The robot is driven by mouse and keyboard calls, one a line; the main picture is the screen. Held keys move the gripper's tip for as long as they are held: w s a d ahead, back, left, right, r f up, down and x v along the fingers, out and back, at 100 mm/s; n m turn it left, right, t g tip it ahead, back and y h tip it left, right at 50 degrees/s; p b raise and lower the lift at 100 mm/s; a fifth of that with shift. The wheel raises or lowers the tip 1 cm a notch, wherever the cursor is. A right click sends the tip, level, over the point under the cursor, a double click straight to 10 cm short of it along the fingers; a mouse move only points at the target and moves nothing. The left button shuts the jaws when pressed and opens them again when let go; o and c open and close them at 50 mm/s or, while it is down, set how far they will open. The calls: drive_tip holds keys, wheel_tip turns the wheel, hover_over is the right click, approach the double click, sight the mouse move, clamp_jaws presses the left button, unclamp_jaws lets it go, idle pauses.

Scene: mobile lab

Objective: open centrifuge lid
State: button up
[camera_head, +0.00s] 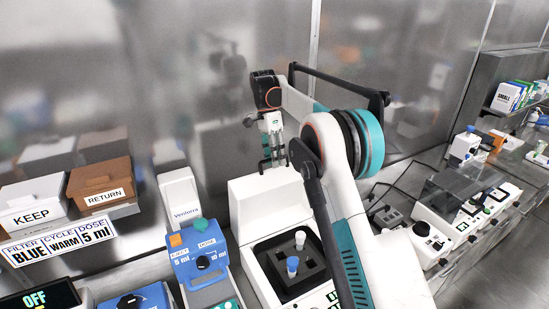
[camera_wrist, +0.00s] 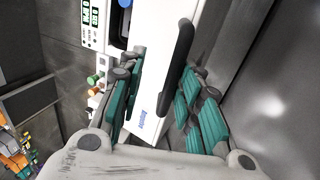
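A white boxy unit (camera_head: 262,205) stands at the centre in the head view. A dark square well (camera_head: 275,272) with a blue-topped tube (camera_head: 292,265) and a grey-topped one is in front of it. I cannot tell for certain whether this is the centrifuge or which part is its lid. My gripper (camera_head: 272,158) is above the unit's back. In the wrist view, my gripper's teal-padded fingers (camera_wrist: 157,103) are spread apart. A white panel (camera_wrist: 154,65) with blue lettering and a dark handle-like bar (camera_wrist: 178,55) lie beyond and between them. Contact is not visible.
A blue dosing device (camera_head: 200,262) and a white Ventorra unit (camera_head: 180,195) stand to the left. KEEP (camera_head: 32,205) and RETURN (camera_head: 100,185) bins are farther left. A clear-covered machine (camera_head: 465,190) stands to the right. A metal wall (camera_head: 190,60) rises close behind.

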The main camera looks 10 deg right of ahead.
drive_tip(key=v, duration=0.7)
drive_tip(key=shift+r, duration=0.25)
